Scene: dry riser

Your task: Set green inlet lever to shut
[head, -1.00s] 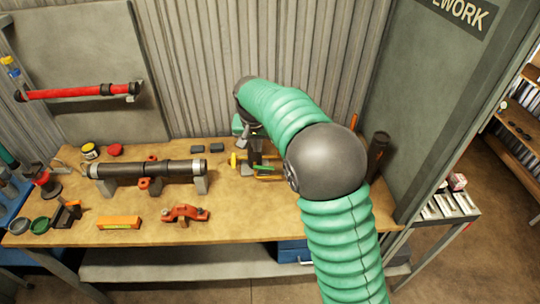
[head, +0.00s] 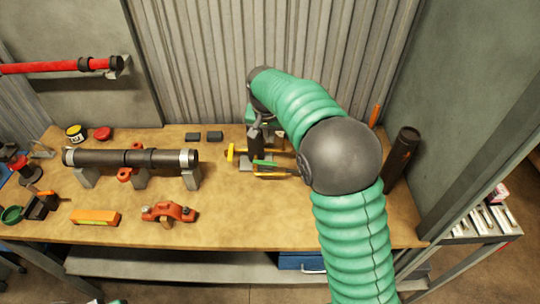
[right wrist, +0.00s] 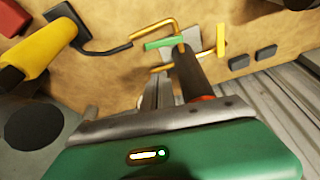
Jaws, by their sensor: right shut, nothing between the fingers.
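The green inlet lever (head: 265,163) sits on the small valve assembly on the workbench. It lies roughly sideways in the head view. My right gripper (right wrist: 157,92) is shut and empty. Its fingers point toward the valve, apart from the green lever in the wrist view. In the head view my right arm partly hides the gripper and valve. My left gripper is out of view.
Brass pipes (right wrist: 155,25) surround the levers. A long dark pipe (head: 115,158) rests on supports at left, with a red clamp (head: 168,212) in front. Two dark blocks (head: 203,136) lie behind. A dark cylinder (head: 402,155) stands at right. The bench's front middle is clear.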

